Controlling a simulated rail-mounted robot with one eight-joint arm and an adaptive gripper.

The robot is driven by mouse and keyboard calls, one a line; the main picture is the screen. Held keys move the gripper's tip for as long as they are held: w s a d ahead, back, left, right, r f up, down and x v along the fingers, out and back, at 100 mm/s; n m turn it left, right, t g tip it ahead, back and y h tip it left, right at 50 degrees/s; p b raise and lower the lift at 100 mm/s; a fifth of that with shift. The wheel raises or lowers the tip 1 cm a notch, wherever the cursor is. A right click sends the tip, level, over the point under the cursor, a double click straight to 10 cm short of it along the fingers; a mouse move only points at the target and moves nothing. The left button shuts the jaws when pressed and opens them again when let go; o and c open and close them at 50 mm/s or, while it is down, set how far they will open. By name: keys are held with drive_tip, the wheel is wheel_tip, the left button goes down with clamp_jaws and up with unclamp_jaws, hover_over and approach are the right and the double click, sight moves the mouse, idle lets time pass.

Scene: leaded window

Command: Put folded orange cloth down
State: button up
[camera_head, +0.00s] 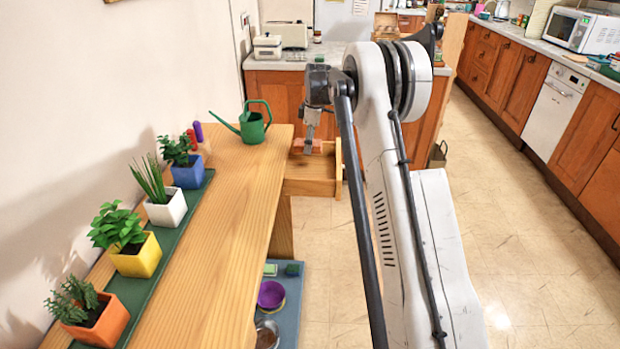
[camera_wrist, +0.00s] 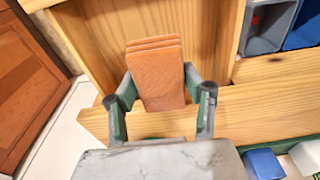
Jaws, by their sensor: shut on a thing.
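The folded orange cloth (camera_wrist: 157,78) is between the two fingers of my gripper (camera_wrist: 160,84) in the wrist view, its stacked folds at the top. My gripper is shut on it. In the head view the cloth (camera_head: 307,146) shows as a small orange patch under my gripper (camera_head: 310,135), at the far right end of the wooden bench. It is over or in an open wooden drawer (camera_head: 312,186); I cannot tell whether it touches the drawer's floor. The drawer's wooden interior (camera_wrist: 95,40) shows behind the cloth in the wrist view.
The bench top (camera_head: 215,215) is clear along its right side. A green watering can (camera_head: 252,127) stands near the drawer. Potted plants line a green strip (camera_head: 140,285) along the wall. A purple bowl (camera_head: 271,295) sits on the shelf below.

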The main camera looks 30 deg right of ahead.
sight(309, 173)
drive_tip(key=shift+w+d+f, duration=0.1)
drive_tip(key=shift+d+f, duration=0.25)
drive_tip(key=shift+f, duration=0.3)
wheel_tip(309, 173, down, 9)
drive_tip(key=shift+f+b, duration=0.1)
drive_tip(key=shift+b, duration=0.4)
drive_tip(key=shift+f, duration=0.15)
drive_tip(key=o, duration=1.1)
